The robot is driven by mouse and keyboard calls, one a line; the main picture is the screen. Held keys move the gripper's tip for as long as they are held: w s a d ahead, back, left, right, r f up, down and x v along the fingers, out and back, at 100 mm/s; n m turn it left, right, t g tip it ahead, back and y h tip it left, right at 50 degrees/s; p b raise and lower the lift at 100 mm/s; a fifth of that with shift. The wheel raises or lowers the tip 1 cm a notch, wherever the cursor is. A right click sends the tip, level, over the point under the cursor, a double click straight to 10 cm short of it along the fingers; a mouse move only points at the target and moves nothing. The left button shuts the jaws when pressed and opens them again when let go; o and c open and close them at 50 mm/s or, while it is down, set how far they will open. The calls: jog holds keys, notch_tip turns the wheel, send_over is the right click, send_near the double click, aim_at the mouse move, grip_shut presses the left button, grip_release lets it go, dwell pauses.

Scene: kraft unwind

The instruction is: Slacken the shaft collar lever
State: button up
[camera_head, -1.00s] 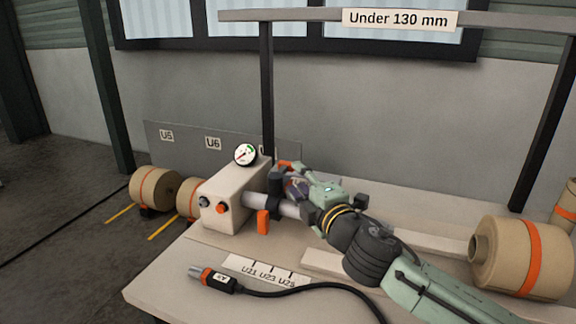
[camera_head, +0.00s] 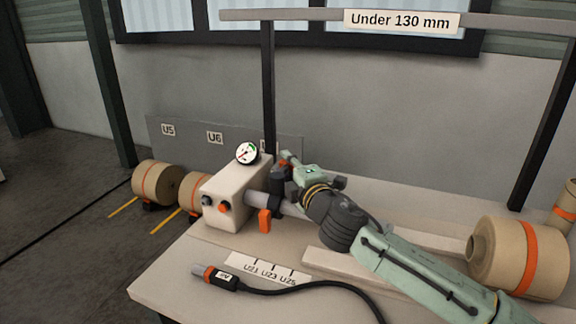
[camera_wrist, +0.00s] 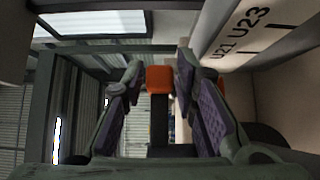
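The shaft (camera_head: 252,198) sticks out of the beige machine housing (camera_head: 228,198). A dark collar sits around it, with an orange lever (camera_head: 265,220) hanging down on the near side. Another orange piece (camera_head: 284,162) shows behind the shaft, by a dark cylinder, close to my gripper (camera_head: 291,160). In the wrist view my gripper (camera_wrist: 160,75) has its two purple-padded fingers apart. An orange block (camera_wrist: 158,79) on a dark stem shows between the fingertips, with narrow gaps on both sides.
A gauge (camera_head: 247,153) tops the housing, with knobs on its front. Brown rolls stand at left and a large roll (camera_head: 515,258) at right.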

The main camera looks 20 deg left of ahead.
grip_shut()
dwell(0.4)
